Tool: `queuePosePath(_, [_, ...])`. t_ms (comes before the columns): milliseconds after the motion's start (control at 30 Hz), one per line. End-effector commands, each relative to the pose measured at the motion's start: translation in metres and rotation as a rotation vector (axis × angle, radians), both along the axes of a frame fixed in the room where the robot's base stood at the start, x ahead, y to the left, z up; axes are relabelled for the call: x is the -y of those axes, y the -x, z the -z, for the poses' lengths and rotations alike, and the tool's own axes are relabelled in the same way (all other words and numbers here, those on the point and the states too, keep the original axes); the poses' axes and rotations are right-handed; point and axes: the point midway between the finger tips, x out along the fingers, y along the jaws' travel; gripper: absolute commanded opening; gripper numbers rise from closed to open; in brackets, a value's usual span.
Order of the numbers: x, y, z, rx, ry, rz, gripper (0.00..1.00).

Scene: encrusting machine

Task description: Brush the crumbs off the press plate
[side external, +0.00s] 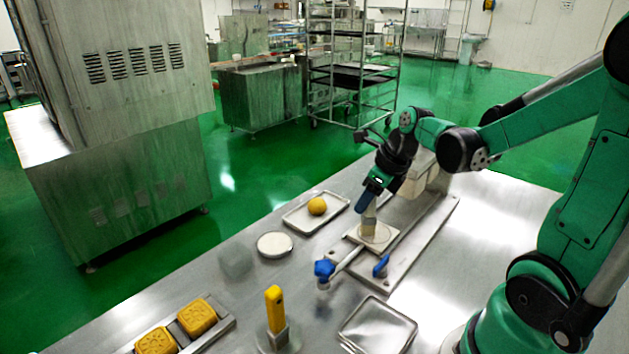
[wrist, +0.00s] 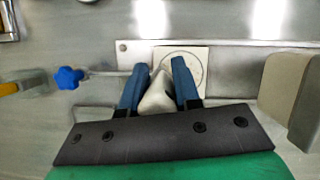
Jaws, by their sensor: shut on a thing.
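My gripper (side external: 368,207) points down over the press and is shut on a pale brush (side external: 369,225). In the wrist view, the brush (wrist: 158,97) sits between my two blue fingers (wrist: 160,72). The press plate (side external: 386,245) is a cream square with a round face, directly under the brush; it also shows in the wrist view (wrist: 198,58). The brush's lower end is at or just above the plate; I cannot tell whether they touch. The brush and fingers hide part of the plate. I cannot make out any crumbs.
A blue star knob (side external: 324,268) and a blue handle (side external: 381,266) stand by the press. A yellow-handled tool (side external: 274,308), an empty tray (side external: 378,330), moulded cakes (side external: 197,317), a white dish (side external: 275,245) and a tray with a dough ball (side external: 317,206) are nearby.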

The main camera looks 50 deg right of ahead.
Motion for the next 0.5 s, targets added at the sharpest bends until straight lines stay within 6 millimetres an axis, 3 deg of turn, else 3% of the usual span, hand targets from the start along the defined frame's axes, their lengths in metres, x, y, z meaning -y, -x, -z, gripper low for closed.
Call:
queuePosePath(367, [-0.001,0.036,-0.003,-0.001,0.000,0.002,0.00])
queuePosePath(500, [0.000,0.020,-0.004,0.000,0.000,-0.003,0.00])
